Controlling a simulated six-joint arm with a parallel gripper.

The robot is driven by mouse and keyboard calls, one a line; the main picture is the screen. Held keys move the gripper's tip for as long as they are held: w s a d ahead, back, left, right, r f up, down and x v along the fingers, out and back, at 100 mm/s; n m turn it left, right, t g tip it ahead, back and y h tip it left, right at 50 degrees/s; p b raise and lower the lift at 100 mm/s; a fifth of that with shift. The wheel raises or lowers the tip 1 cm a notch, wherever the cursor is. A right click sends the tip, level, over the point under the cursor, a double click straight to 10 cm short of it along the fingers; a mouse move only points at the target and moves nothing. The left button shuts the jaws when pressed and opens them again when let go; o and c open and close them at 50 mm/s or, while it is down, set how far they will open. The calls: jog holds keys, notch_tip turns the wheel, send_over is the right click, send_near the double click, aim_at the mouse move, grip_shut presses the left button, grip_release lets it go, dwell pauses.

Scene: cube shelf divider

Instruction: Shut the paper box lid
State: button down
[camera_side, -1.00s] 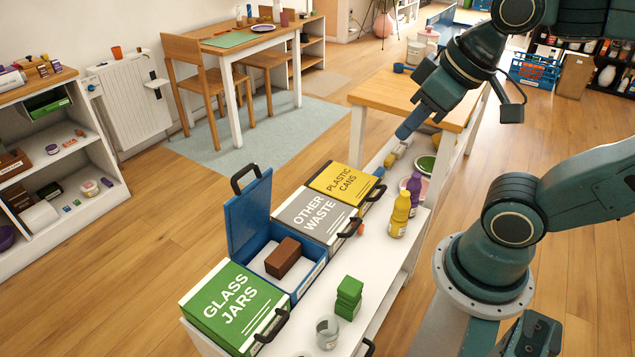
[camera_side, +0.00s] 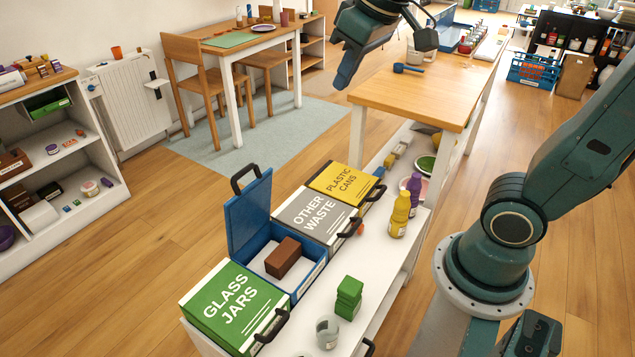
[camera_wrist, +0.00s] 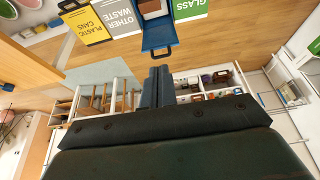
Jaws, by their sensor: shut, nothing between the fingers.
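The paper box (camera_side: 312,273) is blue, between the green glass jars box and the grey other waste box. Its blue lid (camera_side: 247,213) stands upright, open, with a dark handle on top. A brown block (camera_side: 283,257) lies inside the box. The lid also shows in the wrist view (camera_wrist: 158,34), near the top middle. My gripper (camera_side: 341,83) is high above and behind the bins in the side view, apart from the lid. In the wrist view its two fingers (camera_wrist: 157,80) are together and empty, pointing toward the lid's side of the picture.
The glass jars box (camera_side: 236,307), other waste box (camera_side: 315,214) and plastic cans box (camera_side: 346,184) are closed. A wooden table (camera_side: 420,98) stands behind.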

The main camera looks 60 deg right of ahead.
jog(key=w+d+f+g, duration=0.1)
jog(key=w+f, duration=0.1)
jog(key=w, duration=0.8)
jog(key=w+f+g, duration=0.1)
jog(key=w+f, duration=0.1)
jog(key=w, duration=0.8)
jog(key=w+d+f+g, duration=0.1)
jog(key=w+d+f, duration=0.1)
jog(key=w+f, duration=1.2)
jog(key=shift+w+f, duration=0.35)
jog(key=shift+f, duration=0.2)
jog(key=shift+f, duration=0.15)
notch_tip(320, 180, down, 11)
jog(key=s, duration=0.2)
jog(key=shift+s, duration=0.3)
